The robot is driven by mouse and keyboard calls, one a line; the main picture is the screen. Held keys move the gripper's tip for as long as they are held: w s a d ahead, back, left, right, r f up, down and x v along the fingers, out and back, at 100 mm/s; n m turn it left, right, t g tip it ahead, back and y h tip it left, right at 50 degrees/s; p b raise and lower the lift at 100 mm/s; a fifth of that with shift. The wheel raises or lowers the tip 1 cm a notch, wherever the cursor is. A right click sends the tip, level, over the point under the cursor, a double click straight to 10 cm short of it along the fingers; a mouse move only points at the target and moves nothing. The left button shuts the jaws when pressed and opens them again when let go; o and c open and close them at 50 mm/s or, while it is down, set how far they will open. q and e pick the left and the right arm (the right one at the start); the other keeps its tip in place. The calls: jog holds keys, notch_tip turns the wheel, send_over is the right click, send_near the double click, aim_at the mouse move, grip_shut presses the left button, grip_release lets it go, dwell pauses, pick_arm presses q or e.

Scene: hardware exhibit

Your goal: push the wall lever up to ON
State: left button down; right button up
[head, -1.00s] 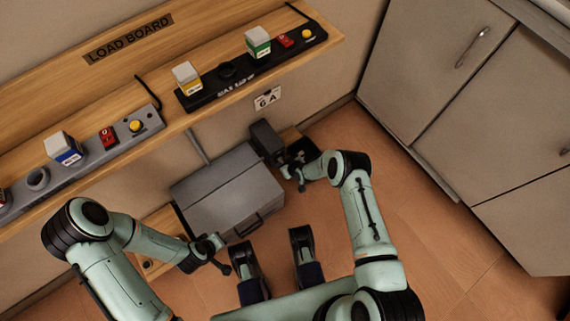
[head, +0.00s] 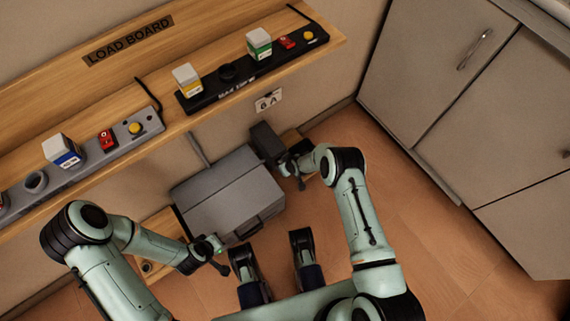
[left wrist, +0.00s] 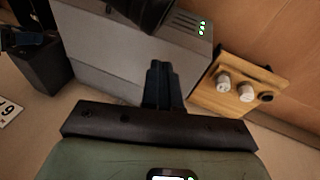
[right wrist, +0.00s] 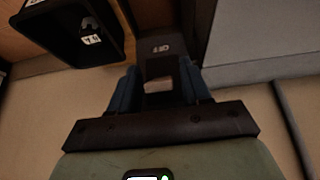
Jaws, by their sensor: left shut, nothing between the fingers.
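A dark wall unit (head: 266,142) stands against the wall beside the grey box, below the 6A label. In the right wrist view its dark plate (right wrist: 160,47) carries the word OFF, with a small pale piece (right wrist: 158,86) below. I cannot tell the lever's exact shape or position. My right gripper (head: 286,166) is at the unit; its fingers (right wrist: 160,88) are apart, one on each side of the plate's lower part. I cannot tell whether they touch it. My left gripper (head: 224,262) is shut and empty in front of the grey box; its fingers show together in the left wrist view (left wrist: 158,75).
The grey box (head: 228,192) with a front handle stands between my grippers. A wooden shelf (head: 215,105) with switch strips overhangs the area. A black bin (right wrist: 70,35) is close to my right gripper. Grey cabinets (head: 440,80) stand right; the floor before them is clear.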

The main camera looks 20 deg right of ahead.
jog(key=shift+s+r, duration=0.15)
jog(key=shift+r, duration=0.35)
pick_arm(q)
jog(key=s+d+r+g+h+p, duration=0.1)
jog(key=s+d+r+p, duration=0.3)
jog(key=s, duration=0.4)
jog(key=shift+r+m+g+p, duration=0.3)
jog(key=shift+r+g+p, duration=0.25)
jog(key=shift+r+g, duration=0.3)
pick_arm(e)
jog(key=v, duration=1.2)
jog(key=shift+s, duration=0.2)
jog(key=shift+d+r, duration=0.1)
